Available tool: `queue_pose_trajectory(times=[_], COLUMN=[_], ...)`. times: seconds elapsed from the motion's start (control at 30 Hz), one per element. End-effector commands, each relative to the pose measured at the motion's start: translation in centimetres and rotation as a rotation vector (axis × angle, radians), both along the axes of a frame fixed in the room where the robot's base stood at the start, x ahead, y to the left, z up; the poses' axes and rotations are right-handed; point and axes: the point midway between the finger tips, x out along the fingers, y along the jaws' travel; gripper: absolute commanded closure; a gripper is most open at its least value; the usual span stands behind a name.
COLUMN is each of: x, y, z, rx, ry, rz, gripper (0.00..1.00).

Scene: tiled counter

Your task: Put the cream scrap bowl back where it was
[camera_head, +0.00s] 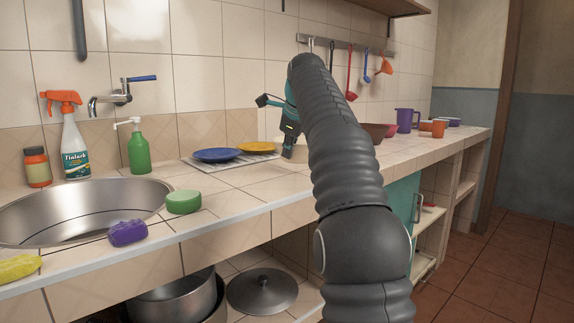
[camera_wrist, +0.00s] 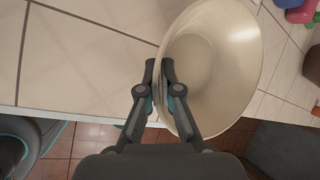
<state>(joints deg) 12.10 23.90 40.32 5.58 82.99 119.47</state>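The cream scrap bowl (camera_wrist: 212,62) fills the right of centre in the wrist view, and I look into its pale, empty inside. My gripper (camera_wrist: 159,72) has one finger on each side of the bowl's near-left rim, closed on the wall. In the head view my gripper (camera_head: 289,152) points down over the counter beside the plate rack. My arm hides most of the bowl there. I cannot tell whether the bowl's base touches the counter.
A blue plate (camera_head: 217,155) and a yellow plate (camera_head: 256,147) lie on a white rack (camera_head: 228,164) left of my gripper. A brown bowl (camera_head: 376,131), purple pitcher (camera_head: 405,120) and orange cup (camera_head: 438,129) stand to the right. Utensils hang above.

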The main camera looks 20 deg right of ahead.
Motion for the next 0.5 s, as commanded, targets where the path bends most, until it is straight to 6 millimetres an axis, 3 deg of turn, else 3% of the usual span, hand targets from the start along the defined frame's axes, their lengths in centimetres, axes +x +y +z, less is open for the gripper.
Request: queue_pose_trajectory(times=[0.23, 0.5], x=[-0.1, -0.1], y=[0.1, 0.2], z=[-1.1, -3.6], rx=[0.001, 0.000], ry=[0.000, 0.000], rz=[0.002, 0.004], gripper=[1.00, 1.00])
